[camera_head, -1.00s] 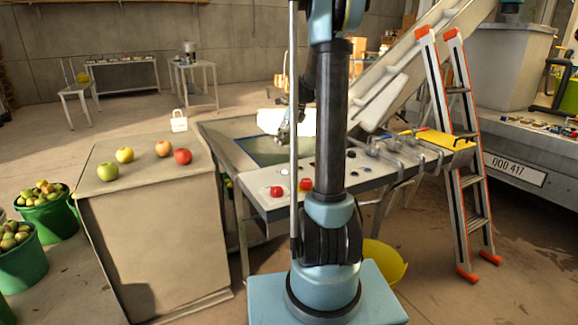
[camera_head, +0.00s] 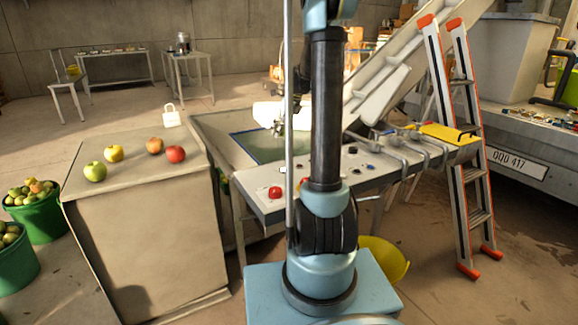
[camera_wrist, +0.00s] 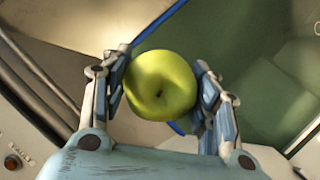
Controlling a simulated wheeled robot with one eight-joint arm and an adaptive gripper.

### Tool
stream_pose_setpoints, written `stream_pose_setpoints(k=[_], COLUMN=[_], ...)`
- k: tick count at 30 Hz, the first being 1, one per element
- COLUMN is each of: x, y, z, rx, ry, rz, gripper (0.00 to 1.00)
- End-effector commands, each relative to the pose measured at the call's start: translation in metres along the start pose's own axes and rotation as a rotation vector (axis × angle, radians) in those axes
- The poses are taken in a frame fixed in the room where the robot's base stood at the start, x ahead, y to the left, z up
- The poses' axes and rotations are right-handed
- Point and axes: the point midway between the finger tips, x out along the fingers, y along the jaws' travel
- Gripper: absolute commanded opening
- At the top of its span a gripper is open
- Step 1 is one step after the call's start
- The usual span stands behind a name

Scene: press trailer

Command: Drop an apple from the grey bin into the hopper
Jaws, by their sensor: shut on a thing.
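My gripper (camera_wrist: 163,98) is shut on a yellow-green apple (camera_wrist: 160,84), with a finger on each side of it. In the wrist view the apple is above a blue-edged opening with a green inside (camera_wrist: 270,95). In the head view this looks like the blue-rimmed basin (camera_head: 243,140) in the metal bench, which may be the hopper. My gripper (camera_head: 279,128) shows small there above the basin, partly hidden by my arm. A green apple (camera_head: 95,171), a yellow one (camera_head: 113,153), an orange one (camera_head: 155,146) and a red one (camera_head: 175,154) rest on a pale grey box (camera_head: 150,235).
Green buckets of apples (camera_head: 38,222) stand at the left. A control panel with a red button (camera_head: 275,193) fronts the bench. An orange-tipped ladder (camera_head: 470,150) and a sloping conveyor (camera_head: 400,70) stand at the right. A yellow tub (camera_head: 385,258) sits behind my base.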

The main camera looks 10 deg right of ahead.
Motion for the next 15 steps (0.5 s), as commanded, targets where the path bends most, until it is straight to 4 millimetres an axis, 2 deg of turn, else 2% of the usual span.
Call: stream_pose_setpoints(k=[15], x=[0.044], y=[0.0], z=[-0.019], rx=[0.0], ry=[0.0], rz=[0.0], gripper=[0.27])
